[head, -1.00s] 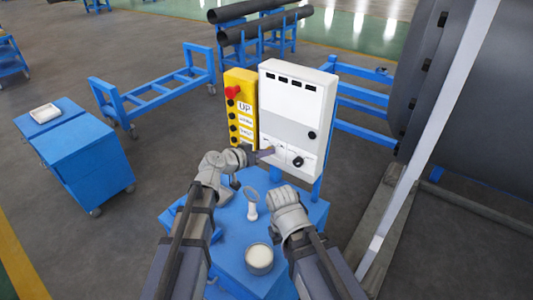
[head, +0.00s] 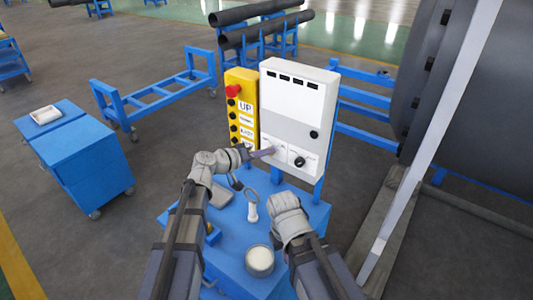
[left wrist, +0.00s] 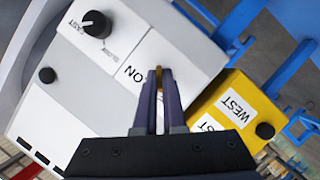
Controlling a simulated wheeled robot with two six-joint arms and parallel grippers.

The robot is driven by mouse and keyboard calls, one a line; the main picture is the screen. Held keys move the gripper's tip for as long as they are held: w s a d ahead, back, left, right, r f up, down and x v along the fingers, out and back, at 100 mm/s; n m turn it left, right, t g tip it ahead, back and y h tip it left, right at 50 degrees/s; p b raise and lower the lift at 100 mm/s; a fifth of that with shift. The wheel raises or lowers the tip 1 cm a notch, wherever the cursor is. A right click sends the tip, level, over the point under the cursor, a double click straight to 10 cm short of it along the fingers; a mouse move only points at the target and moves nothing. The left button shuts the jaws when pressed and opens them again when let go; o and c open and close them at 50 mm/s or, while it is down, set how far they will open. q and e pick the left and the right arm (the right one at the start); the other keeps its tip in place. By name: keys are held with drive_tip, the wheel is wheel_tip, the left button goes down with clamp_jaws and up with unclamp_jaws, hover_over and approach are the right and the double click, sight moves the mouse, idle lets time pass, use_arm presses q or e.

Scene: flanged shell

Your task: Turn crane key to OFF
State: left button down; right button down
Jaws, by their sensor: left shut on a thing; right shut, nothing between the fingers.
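The white control box (head: 296,105) stands upright behind the blue cart. My left gripper (head: 264,152) reaches its lower left front. In the left wrist view, its purple fingers (left wrist: 160,80) are shut on the brass-coloured crane key (left wrist: 159,73), of which only a thin edge shows. An ON label (left wrist: 133,73) is beside the fingers; no OFF label shows, and the key's angle is hard to tell. My right gripper (head: 286,199) is shut and empty, low over the cart's right side, apart from the box.
A black knob (left wrist: 96,24) is on the same box. A yellow button pendant (head: 241,108) with a red button is just left of it. A magnifier-like item (head: 252,208) and a round pot (head: 260,260) stand on the blue cart (head: 228,240).

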use_arm(q)
drive_tip(key=shift+s, duration=0.1)
drive_tip(key=c, duration=1)
unclamp_jaws()
drive_tip(key=p+v, duration=0.2)
drive_tip(key=v, duration=0.5)
drive_tip(key=shift+s+a, duration=0.15)
drive_tip(key=shift+a, duration=0.2)
drive_tip(key=shift+r, duration=0.1)
